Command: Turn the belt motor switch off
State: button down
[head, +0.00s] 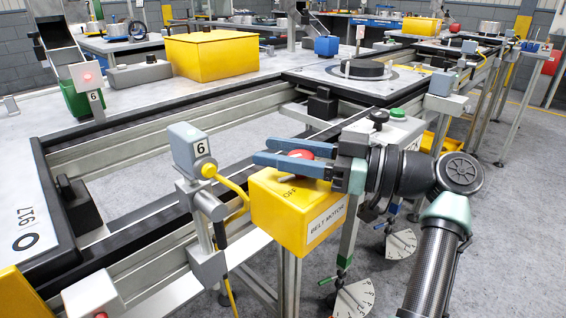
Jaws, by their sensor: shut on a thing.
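The belt motor switch is a yellow box (284,219) on a post, labelled "BELT MOTOR" on its front and "OFF" on its top. Its red knob (300,154) shows between the blue fingers of my gripper (263,152). My gripper reaches in from the right, just above the box top, and is shut on the red knob. The fingers partly cover the knob, so which way it is turned cannot be told.
A grey box with a green button (397,113) and a black knob (379,116) is behind my gripper. Fan-shaped dials (354,300) hang below.

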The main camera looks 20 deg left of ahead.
jog(key=shift+s+n+g+h+b, duration=0.2)
jog(key=shift+n+g+h+b, duration=0.2)
jog(key=shift+n+g, duration=0.6)
jog(key=shift+s+n+g+h+b, duration=0.25)
jog(key=shift+n+g+b, duration=0.25)
jog(key=shift+g, duration=1)
jog(key=shift+s+d+f+n+g+h, duration=0.1)
jog(key=shift+n+g+h, duration=0.15)
jog(key=shift+n+g, duration=0.2)
jog(key=shift+c, duration=1.9)
grip_release()
jog(key=shift+d, duration=0.1)
